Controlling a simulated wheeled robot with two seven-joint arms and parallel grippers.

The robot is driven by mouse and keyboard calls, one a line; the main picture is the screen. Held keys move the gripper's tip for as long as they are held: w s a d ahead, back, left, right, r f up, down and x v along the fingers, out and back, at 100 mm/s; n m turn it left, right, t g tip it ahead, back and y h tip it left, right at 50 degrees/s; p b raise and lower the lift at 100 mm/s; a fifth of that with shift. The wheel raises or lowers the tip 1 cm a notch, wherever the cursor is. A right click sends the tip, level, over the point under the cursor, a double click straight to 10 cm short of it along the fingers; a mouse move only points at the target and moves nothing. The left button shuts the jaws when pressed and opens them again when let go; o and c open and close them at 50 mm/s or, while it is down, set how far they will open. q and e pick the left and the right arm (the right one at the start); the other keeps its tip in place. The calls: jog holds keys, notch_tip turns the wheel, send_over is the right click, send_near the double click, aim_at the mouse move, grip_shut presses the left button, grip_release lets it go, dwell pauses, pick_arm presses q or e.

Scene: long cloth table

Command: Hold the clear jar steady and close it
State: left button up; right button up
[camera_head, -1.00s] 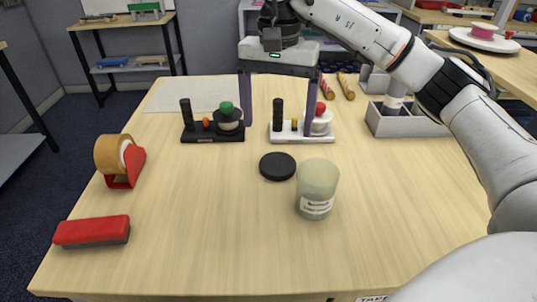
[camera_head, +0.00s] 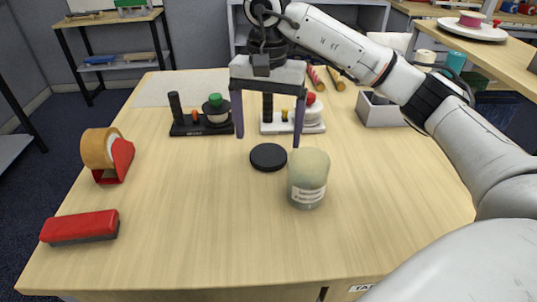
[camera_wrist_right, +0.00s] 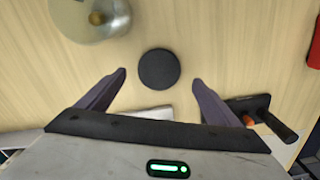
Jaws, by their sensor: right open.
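The clear jar (camera_head: 308,178) stands upright on the table with a pale label, its top uncovered. It also shows at the upper left of the right wrist view (camera_wrist_right: 88,18). A flat black round lid (camera_head: 268,157) lies on the table just left of and behind the jar; it also shows in the right wrist view (camera_wrist_right: 159,69). My right gripper (camera_head: 268,143) is open and empty above the lid, fingers pointing down. In the right wrist view the lid lies just beyond and between its fingertips (camera_wrist_right: 160,80). My left gripper is not in view.
A black stand (camera_head: 200,128) and a white stand (camera_head: 292,125) with small parts stand behind the lid. A tape dispenser (camera_head: 108,153) and a red eraser (camera_head: 80,228) are at the left. A grey tray (camera_head: 385,112) is at the back right. The front middle is clear.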

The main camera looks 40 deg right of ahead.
aim_at(269, 153)
jog(key=f, duration=0.4)
jog(key=shift+w+d+f, duration=0.15)
jog(key=shift+d+f, duration=0.1)
jog(key=shift+f, duration=0.15)
jog(key=c, duration=1.1)
